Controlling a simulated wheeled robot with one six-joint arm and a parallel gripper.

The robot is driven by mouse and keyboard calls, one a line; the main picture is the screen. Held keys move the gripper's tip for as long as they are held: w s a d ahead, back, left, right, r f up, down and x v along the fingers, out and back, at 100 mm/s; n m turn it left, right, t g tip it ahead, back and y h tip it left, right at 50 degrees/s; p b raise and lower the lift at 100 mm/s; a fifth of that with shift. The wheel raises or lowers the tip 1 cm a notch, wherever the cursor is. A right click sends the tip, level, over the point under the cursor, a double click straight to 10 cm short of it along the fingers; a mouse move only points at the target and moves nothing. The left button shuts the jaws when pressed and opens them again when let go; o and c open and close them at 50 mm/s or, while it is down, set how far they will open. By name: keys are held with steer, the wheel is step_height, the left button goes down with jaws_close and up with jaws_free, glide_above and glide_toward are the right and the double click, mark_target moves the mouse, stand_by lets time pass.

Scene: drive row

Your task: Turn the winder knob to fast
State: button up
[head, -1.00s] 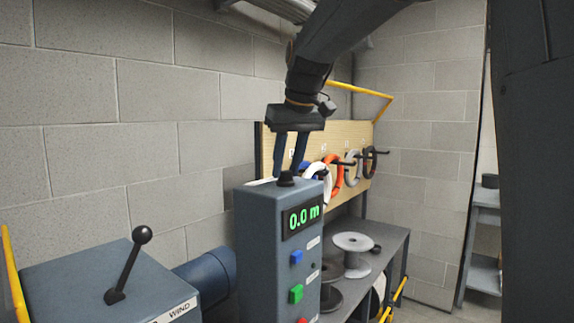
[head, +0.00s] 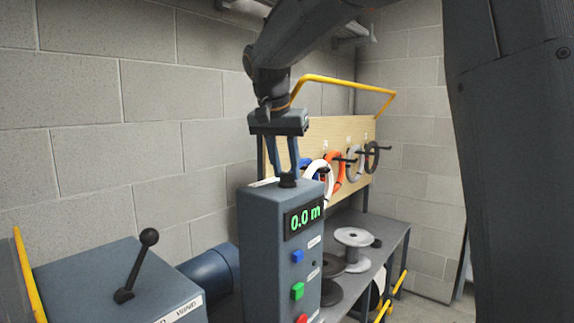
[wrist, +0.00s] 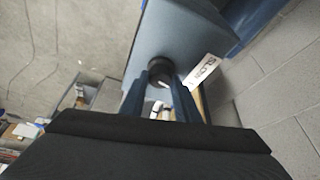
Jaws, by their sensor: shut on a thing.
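The winder knob (head: 288,181) is a small black knob on top of the blue-grey control box (head: 262,240). In the wrist view the round knob (wrist: 161,70) sits between the two finger ends, with a pale mark on it. A white label reading "SLOW" (wrist: 203,70) lies beside it on the box top; its end is partly hidden. No "fast" label can be read. My gripper (head: 285,172) points down from above, its fingers shut on the knob. In the wrist view the fingers of my gripper (wrist: 160,88) reach either side of it.
The box front has a display reading 0.0 m (head: 304,218), a blue button (head: 297,256) and a green button (head: 297,291). A black-knobbed lever (head: 138,265) stands at the left. Coils hang on a wooden board (head: 335,132) behind; spools stand on a bench (head: 372,240).

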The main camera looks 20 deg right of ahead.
steer(key=m+g, duration=0.1)
steer(key=m, duration=0.1)
steer(key=m+h+p, duration=0.1)
steer(key=m, duration=0.2)
steer(key=shift+w+a+m+g, duration=0.15)
steer(key=shift+m+g, duration=0.15)
steer(key=shift+g, duration=0.1)
stand_by(0.3)
steer(key=o, duration=1)
steer(key=shift+o, duration=0.2)
steer(key=shift+r, duration=0.1)
steer(key=b+v, duration=0.2)
steer(key=v, duration=0.5)
steer(key=shift+a+r, duration=0.2)
steer(key=shift+r, duration=0.05)
